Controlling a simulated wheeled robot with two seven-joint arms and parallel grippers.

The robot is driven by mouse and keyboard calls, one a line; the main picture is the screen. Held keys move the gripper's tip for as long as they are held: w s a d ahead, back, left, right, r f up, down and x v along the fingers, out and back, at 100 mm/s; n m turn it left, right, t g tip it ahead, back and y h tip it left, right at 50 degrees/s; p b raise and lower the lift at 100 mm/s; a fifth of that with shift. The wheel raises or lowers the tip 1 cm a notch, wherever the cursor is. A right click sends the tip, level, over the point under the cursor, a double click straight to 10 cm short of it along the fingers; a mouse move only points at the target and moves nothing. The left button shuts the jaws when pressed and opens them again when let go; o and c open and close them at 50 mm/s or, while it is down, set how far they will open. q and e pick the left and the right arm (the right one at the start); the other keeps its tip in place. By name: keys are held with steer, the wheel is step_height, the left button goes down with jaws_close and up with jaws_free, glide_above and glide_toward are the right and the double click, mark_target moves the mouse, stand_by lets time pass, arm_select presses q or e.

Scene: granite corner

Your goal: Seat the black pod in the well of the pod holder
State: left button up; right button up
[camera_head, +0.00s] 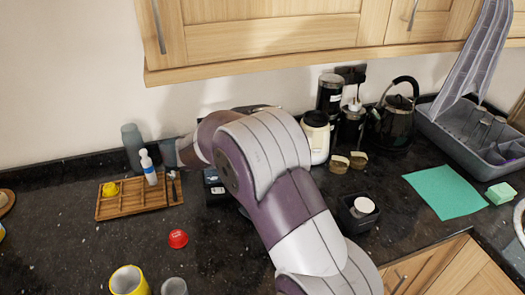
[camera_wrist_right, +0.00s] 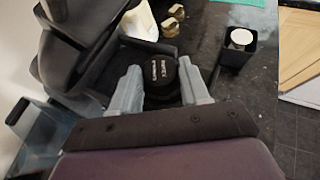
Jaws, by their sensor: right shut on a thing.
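The black pod (camera_wrist_right: 158,68) shows in the right wrist view as a round black top with pale lettering. It sits between the two grey fingers of my right gripper (camera_wrist_right: 160,88), which is shut on it. Dark parts lie under and around the pod, and I cannot make out the pod holder or its well among them. I cannot tell whether the pod touches anything below. In the head view my right arm hides the gripper, the pod and most of the dark machine (camera_head: 215,188) behind it. My left gripper is in neither view.
Dark machine parts (camera_wrist_right: 75,55) stand close left of the gripper. A black box with a white round item (camera_head: 362,206) stands right of my arm. Two small brown cups (camera_head: 340,163), a jar and a kettle (camera_head: 395,118) are behind. A wooden tray (camera_head: 112,210) lies left.

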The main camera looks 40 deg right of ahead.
stand_by(0.3)
steer(key=shift+b, duration=0.35)
steer(key=shift+f+b, duration=0.95)
steer(key=shift+b, duration=0.3)
steer(key=o, duration=1.2)
